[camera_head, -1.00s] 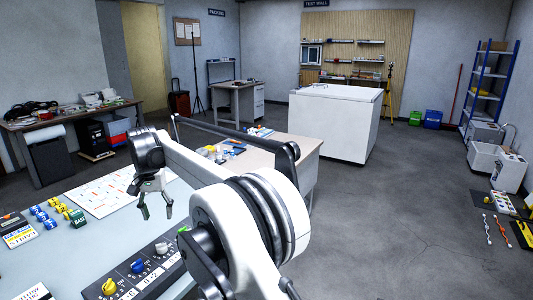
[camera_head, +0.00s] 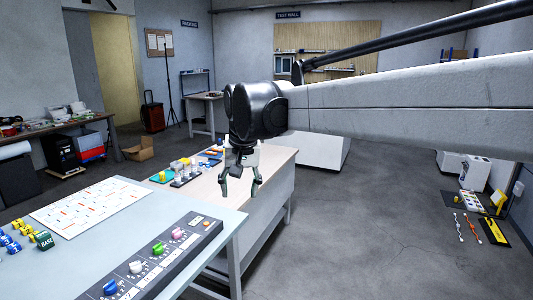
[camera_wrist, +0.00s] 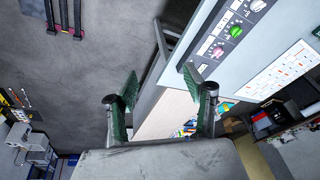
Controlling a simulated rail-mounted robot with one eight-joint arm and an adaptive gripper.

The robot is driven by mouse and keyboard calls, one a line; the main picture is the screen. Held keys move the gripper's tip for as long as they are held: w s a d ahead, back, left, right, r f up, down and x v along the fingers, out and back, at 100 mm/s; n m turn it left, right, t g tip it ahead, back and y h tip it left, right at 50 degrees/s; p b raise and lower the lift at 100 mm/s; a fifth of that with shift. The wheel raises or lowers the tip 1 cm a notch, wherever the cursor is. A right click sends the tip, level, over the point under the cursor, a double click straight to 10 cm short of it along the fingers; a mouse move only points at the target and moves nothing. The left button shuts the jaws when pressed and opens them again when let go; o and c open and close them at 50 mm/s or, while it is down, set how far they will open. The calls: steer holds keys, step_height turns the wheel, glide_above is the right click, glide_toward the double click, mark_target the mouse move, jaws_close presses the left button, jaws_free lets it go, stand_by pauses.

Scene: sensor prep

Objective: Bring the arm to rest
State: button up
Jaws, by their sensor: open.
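My gripper (camera_head: 239,188) hangs from the end of my arm in the head view, fingers pointing down. It is open and empty, in front of the light wood-topped table (camera_head: 266,165) and apart from it as far as I can tell. In the wrist view my gripper (camera_wrist: 160,105) shows two spread fingers with nothing between them. My arm stretches in from the right and covers much of the back of the room.
A pale workbench (camera_head: 130,245) holds a knob panel (camera_head: 160,258), a marked sheet (camera_head: 90,205) and small blue and yellow blocks. Small parts lie on the wood-topped table. A yellow-and-black mat (camera_head: 495,232) lies on the floor at right. The middle floor is clear.

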steer(key=s+d+f+t, duration=0.1)
steer(key=s+d+t, duration=0.1)
steer(key=s+d, duration=1.3)
steer(key=s+d+f+m+t+h, duration=0.1)
steer(key=s+d+f+t, duration=0.1)
steer(key=s+d+f, duration=0.7)
steer(key=s+d, duration=0.2)
steer(key=shift+s+d+f, duration=0.25)
steer(key=shift+s+d, duration=0.1)
steer(key=shift+d, duration=0.05)
